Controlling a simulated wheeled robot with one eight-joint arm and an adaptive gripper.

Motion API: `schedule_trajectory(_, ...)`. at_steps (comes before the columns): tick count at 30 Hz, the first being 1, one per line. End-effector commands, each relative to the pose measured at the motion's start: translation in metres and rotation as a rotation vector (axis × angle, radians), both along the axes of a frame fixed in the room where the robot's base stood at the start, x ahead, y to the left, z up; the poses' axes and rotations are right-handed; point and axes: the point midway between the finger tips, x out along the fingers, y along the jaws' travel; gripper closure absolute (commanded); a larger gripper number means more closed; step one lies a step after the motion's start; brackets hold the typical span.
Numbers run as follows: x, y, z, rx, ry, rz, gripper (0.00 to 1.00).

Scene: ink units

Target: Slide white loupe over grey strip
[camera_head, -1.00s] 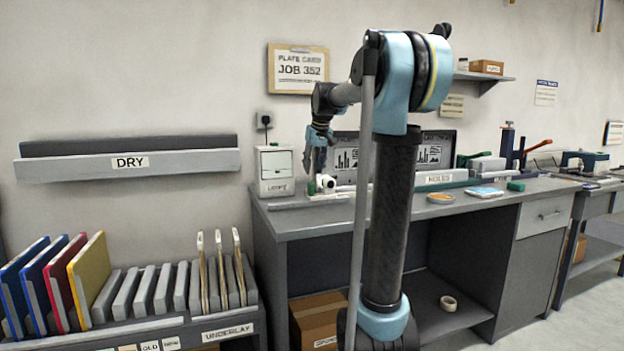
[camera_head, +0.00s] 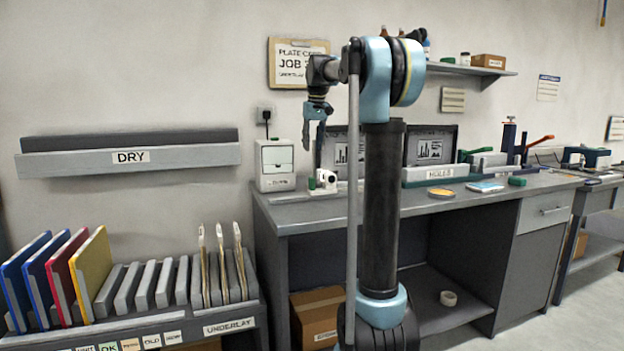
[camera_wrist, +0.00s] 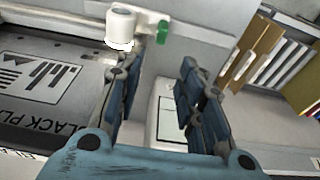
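The white loupe (camera_head: 326,180) stands at the left end of the grey bench, with a small green part at its left. In the wrist view the loupe (camera_wrist: 121,24) is a white cylinder at the top, beyond the left finger and apart from it, with the green part (camera_wrist: 163,32) beside it. A thin grey strip (camera_head: 292,198) lies on the bench to the loupe's left; whether it continues under the loupe I cannot tell. My gripper (camera_head: 313,147) hangs above the loupe. In the wrist view its fingers (camera_wrist: 161,64) are apart with nothing between them.
A white box (camera_head: 275,165) stands left of the loupe. A dark plate with printed graphics (camera_wrist: 45,85) is behind it. A rack of boards (camera_head: 150,290) stands lower left.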

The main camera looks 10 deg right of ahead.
Motion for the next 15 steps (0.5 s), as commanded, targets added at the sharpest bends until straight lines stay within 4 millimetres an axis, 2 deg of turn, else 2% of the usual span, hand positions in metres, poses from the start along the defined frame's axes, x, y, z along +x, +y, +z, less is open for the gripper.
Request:
schedule_trajectory(3,0.010,0.003,0.015,-0.020,0.081,-0.001,0.65)
schedule_trajectory(9,0.016,0.004,0.028,-0.044,0.161,-0.003,0.65)
schedule_trajectory(15,0.016,0.004,0.023,-0.049,0.177,-0.004,0.65)
